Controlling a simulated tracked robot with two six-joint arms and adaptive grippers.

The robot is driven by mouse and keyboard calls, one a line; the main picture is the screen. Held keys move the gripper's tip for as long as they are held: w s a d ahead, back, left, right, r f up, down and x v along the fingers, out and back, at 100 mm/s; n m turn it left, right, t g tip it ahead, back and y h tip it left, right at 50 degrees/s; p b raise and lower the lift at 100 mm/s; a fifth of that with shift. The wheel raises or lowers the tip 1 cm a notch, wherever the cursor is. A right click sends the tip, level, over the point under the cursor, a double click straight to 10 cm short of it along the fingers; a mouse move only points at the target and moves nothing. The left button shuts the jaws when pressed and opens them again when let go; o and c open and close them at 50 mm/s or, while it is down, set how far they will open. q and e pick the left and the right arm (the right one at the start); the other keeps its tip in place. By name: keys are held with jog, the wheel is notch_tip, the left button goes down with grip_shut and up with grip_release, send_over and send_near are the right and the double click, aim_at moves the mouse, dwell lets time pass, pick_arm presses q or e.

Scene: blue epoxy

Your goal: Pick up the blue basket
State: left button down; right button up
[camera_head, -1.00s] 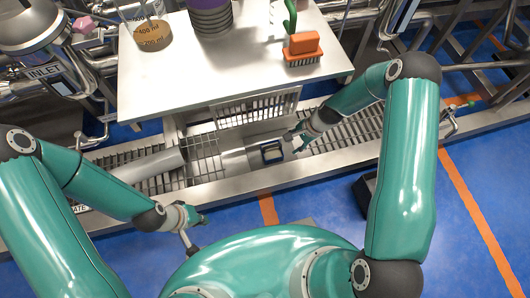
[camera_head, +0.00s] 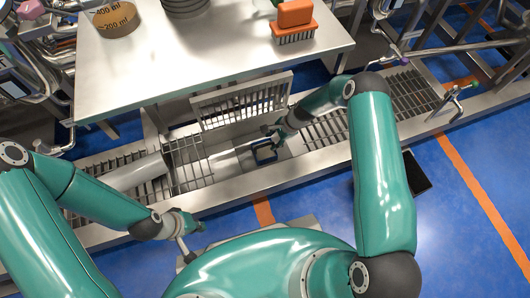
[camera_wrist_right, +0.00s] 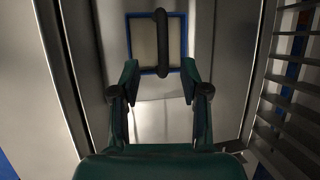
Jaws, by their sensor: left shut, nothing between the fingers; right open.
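The blue basket (camera_head: 266,154) is small and square with a blue rim. It sits down in the metal floor trough in front of the table. In the right wrist view the basket (camera_wrist_right: 129,42) shows a pale inside and a dark handle (camera_wrist_right: 161,40) across its middle. My right gripper (camera_head: 277,134) is open above the basket, its far side partly covering it. In the wrist view its open fingers (camera_wrist_right: 159,82) lie just short of the basket, with nothing between them. My left gripper (camera_head: 200,227) is shut and empty, low at the left, away from the basket.
Metal gratings (camera_head: 189,161) cover the trough on both sides of the basket, and a raised grating (camera_head: 241,104) stands behind it. The steel table (camera_head: 205,60) overhangs behind, bearing an orange brush (camera_head: 295,15) and a beaker (camera_head: 115,19). Blue floor (camera_head: 455,215) is open at right.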

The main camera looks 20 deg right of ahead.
jog(key=b+x, duration=0.2)
jog(key=x, duration=0.3)
jog(key=shift+w+f+b, duration=0.2)
jog(key=shift+b, duration=0.2)
jog(key=shift+w+a+f, duration=0.1)
jog(key=shift+a+f, duration=0.05)
jog(key=shift+f, duration=0.05)
jog(key=shift+c, duration=0.2)
grip_shut()
